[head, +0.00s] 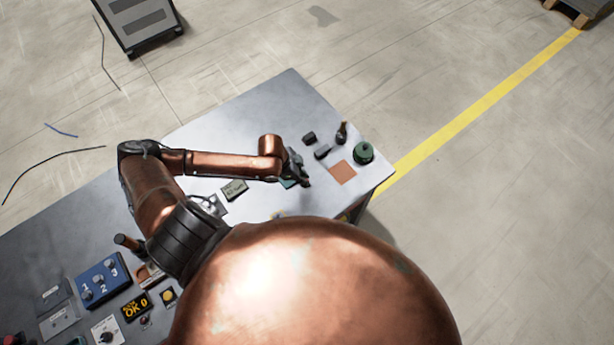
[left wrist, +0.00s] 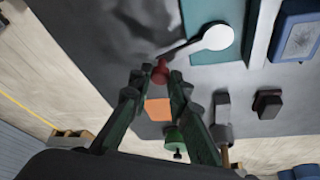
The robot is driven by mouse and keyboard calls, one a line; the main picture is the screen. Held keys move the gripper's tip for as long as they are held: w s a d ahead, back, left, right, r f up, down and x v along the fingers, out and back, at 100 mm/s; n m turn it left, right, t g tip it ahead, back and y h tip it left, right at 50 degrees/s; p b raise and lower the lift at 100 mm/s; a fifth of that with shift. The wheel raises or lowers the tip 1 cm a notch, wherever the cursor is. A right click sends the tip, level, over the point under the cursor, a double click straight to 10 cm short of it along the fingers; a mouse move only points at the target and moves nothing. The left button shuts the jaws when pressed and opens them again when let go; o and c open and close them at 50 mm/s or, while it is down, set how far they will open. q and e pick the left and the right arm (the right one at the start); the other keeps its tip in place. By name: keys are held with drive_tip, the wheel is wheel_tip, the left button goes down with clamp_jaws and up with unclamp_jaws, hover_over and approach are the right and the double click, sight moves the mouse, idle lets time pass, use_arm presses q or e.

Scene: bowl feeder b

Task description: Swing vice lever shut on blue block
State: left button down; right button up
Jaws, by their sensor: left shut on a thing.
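A lever with a red knob (left wrist: 160,72) reaches from a white round pivot (left wrist: 216,38) on a teal base (left wrist: 205,17) in the left wrist view. My left gripper (left wrist: 158,80) is shut on the red knob, its dark green fingers on both sides. In the head view the left gripper (head: 303,182) is low over the table, beside a small patch of teal. A blue boxy thing (left wrist: 297,35) with a paler face is cut off at the upper right, beyond a light grey strip (left wrist: 262,30). I cannot tell whether it is the blue block. My right gripper is out of view.
An orange square (head: 342,172), a green round thing (head: 363,153) and dark blocks (head: 322,152) are near the table's far right end. A display box (head: 234,190) lies left of the gripper. A blue numbered panel (head: 102,282) is at lower left.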

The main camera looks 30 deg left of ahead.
use_arm(q)
drive_tip(key=c, duration=2)
unclamp_jaws()
drive_tip(key=shift+s+f, duration=0.1)
drive_tip(key=shift+s, duration=0.1)
drive_tip(key=shift+o, duration=0.9)
drive_tip(key=shift+w, duration=0.1)
drive_tip(key=v, duration=1.2)
drive_tip(key=shift+w, duration=0.1)
